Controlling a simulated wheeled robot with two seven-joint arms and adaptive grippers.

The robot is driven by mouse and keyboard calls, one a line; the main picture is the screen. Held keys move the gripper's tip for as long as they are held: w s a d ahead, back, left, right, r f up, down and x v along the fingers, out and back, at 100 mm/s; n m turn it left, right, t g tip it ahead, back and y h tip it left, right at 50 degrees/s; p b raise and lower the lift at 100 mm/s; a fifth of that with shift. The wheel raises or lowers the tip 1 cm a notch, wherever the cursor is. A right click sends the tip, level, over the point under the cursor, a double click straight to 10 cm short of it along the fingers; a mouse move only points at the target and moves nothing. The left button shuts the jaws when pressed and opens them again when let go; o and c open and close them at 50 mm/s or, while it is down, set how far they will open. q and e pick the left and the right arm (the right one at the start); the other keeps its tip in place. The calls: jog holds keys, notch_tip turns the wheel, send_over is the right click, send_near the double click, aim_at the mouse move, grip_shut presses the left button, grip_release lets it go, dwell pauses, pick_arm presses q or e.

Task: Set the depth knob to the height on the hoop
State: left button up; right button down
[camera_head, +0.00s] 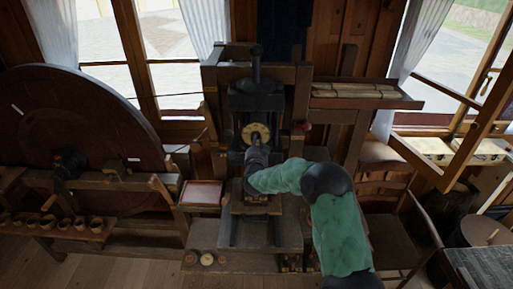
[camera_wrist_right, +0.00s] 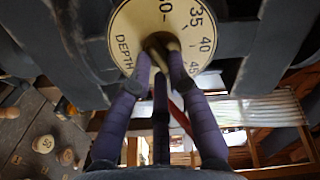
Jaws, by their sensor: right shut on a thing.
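The depth dial (camera_head: 262,130) is a cream disc on the dark machine at the centre of the head view. In the right wrist view, the dial (camera_wrist_right: 122,25) shows the word DEPTH and numbers including 35, 40 and 45. My right gripper (camera_head: 256,146) reaches the front of the dial. In the wrist view its purple fingers (camera_wrist_right: 163,55) are shut on the depth knob (camera_wrist_right: 158,41) at the dial's middle. The fingers partly hide the knob, and its pointer cannot be made out. I cannot identify the hoop for sure. My left gripper is not in view.
Small round wooden pieces (camera_head: 207,259) sit on the low bench; one (camera_wrist_right: 44,144) bears a dark marking, perhaps 50. A large dark wheel (camera_head: 75,120) and a rack of cups (camera_head: 60,226) stand left. A shelf (camera_head: 360,96) and chair (camera_head: 390,190) stand right.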

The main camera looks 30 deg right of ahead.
jog(key=shift+r+n+b, duration=0.15)
jog(key=shift+n+b, duration=1.65)
jog(key=shift+n, duration=4.5)
jog(key=c, duration=1.2)
grip_release()
jog(key=shift+r, duration=0.1)
